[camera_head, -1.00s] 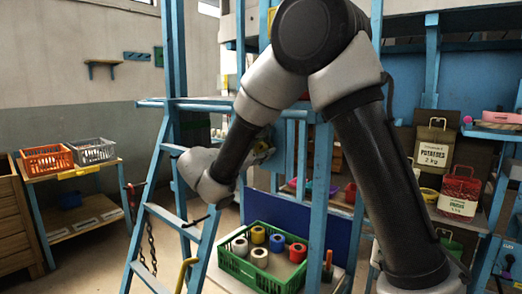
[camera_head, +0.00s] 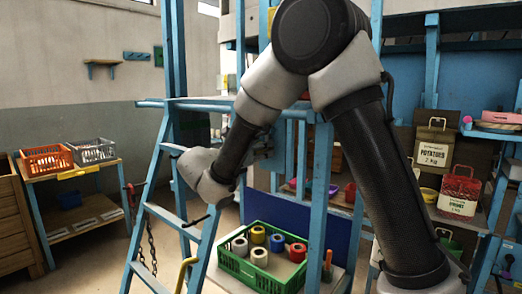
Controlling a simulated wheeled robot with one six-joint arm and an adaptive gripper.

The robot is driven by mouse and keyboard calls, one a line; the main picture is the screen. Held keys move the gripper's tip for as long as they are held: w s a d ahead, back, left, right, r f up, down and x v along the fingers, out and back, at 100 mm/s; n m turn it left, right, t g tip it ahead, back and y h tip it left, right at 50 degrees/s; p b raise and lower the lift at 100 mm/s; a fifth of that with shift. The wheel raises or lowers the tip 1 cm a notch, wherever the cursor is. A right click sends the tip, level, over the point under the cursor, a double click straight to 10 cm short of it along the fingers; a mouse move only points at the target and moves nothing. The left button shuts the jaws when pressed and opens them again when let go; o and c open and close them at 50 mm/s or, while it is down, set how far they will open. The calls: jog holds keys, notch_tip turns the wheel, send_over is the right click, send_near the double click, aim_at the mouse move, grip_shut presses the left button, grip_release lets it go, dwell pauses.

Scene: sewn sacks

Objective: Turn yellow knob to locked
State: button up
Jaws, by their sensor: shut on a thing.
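A small dark grey part of my gripper (camera_head: 264,148) shows just right of my forearm, by the blue uprights. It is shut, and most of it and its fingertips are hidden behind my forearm. The yellow knob cannot be made out now; it lies hidden at the gripper, where a yellowish patch showed before. The knob's pointing direction and any locked mark cannot be seen.
A blue ladder (camera_head: 206,240) stands close to my wrist. A green crate (camera_head: 244,270) with several coloured spools sits below. Orange (camera_head: 46,158) and grey baskets are on a table at left. A potato sack (camera_head: 433,152) and a red sack (camera_head: 459,192) stand at right.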

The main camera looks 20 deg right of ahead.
jog(key=shift+f+n, duration=0.1)
jog(key=shift+n, duration=0.2)
dwell(0.4)
jog(key=o, duration=1)
jog(key=shift+o, duration=0.2)
jog(key=shift+s+a, duration=0.1)
jog(key=v, duration=1.1)
jog(key=shift+s+a, duration=0.2)
jog(key=shift+a, duration=0.1)
